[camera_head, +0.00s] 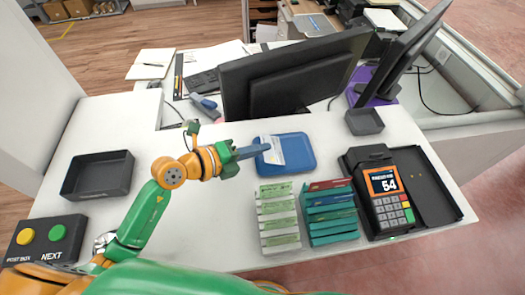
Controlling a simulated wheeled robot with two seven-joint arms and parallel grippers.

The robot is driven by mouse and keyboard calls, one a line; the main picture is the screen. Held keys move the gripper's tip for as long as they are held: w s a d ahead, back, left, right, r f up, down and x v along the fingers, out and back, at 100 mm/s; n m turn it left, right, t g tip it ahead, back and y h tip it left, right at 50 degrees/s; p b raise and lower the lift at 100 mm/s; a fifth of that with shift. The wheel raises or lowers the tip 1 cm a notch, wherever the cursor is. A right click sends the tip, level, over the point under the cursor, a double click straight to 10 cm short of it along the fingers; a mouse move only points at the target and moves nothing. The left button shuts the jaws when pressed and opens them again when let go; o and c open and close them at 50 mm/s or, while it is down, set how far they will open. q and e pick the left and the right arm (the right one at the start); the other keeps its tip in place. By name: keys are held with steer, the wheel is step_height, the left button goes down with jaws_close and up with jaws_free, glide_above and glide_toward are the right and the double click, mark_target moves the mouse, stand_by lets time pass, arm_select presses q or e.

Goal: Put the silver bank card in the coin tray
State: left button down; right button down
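My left gripper (262,150) reaches in from the left, with its fingertips over the blue tray (303,164). A pale, flat, card-like piece (275,157) lies at or just under the fingertips, within the tray's outline. I cannot tell whether it is the silver bank card, nor whether the fingers hold it or are open. A small dark grey tray (364,122) stands farther back to the right and looks empty. No label shows which tray is the coin tray. My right gripper is not in view.
Stacks of pale green (278,218) and teal packs (330,222) stand in front of the blue tray. A card terminal (388,198) is at right, monitors (290,75) behind. A black bin (97,175) and button box (45,240) are at left. The counter's left middle is clear.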

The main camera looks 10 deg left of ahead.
arm_select(q)
steer(key=shift+w+f, duration=0.15)
steer(key=shift+f, duration=0.55)
steer(key=shift+f, duration=0.1)
steer(key=c, duration=1.4)
jaws_free()
